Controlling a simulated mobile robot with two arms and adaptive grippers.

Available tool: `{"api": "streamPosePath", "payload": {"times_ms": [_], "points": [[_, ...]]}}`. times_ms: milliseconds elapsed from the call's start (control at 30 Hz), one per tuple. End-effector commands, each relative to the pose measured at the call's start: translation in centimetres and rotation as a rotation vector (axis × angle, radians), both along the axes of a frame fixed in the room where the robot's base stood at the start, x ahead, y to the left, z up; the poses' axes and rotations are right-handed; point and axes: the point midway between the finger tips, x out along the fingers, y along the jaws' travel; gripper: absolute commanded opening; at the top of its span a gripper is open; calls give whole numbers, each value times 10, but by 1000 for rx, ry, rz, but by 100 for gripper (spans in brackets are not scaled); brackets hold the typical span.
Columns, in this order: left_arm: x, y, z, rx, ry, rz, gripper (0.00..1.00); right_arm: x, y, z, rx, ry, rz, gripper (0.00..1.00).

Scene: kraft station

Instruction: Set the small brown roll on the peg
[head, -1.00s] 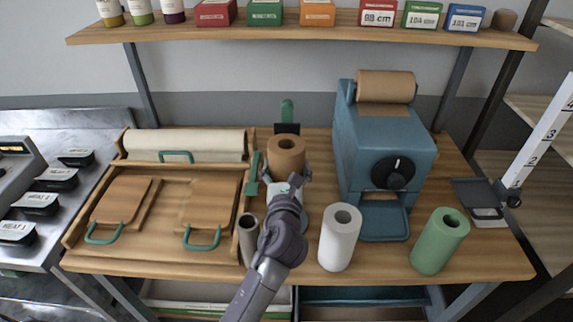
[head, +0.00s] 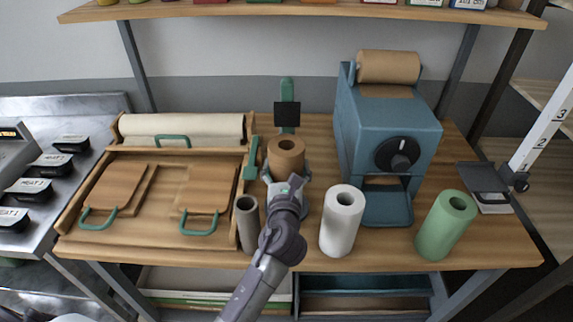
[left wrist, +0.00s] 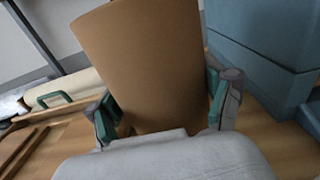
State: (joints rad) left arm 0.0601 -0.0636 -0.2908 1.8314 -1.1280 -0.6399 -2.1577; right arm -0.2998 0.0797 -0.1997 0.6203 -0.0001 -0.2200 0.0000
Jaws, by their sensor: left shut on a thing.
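The small brown roll (head: 287,157) is upright in my left gripper (head: 287,178), near the middle of the table in the head view. In the left wrist view the roll (left wrist: 148,65) fills the middle, with the green-padded fingers of my left gripper (left wrist: 160,115) shut on its two sides. A green upright with a black square plate (head: 287,105) stands behind the roll. I cannot make out the peg; the roll and my arm cover the area in front of that upright. My right gripper is not in view.
A blue machine (head: 388,130) with a brown roll on top stands to the right. A white roll (head: 342,222), a green roll (head: 445,226) and a grey-brown tube (head: 247,222) stand near the front edge. A wooden tray (head: 160,155) fills the left side.

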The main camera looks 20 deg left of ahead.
Motion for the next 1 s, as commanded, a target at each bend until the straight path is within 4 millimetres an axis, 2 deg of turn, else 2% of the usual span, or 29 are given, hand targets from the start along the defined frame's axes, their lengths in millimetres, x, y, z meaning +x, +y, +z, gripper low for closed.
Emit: {"api": "streamPosePath", "payload": {"times_ms": [500,1000], "points": [[0,0,-28,1,-4,-1,23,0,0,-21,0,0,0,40],[0,0,-33,0,-4,-1,23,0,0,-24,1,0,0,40]]}}
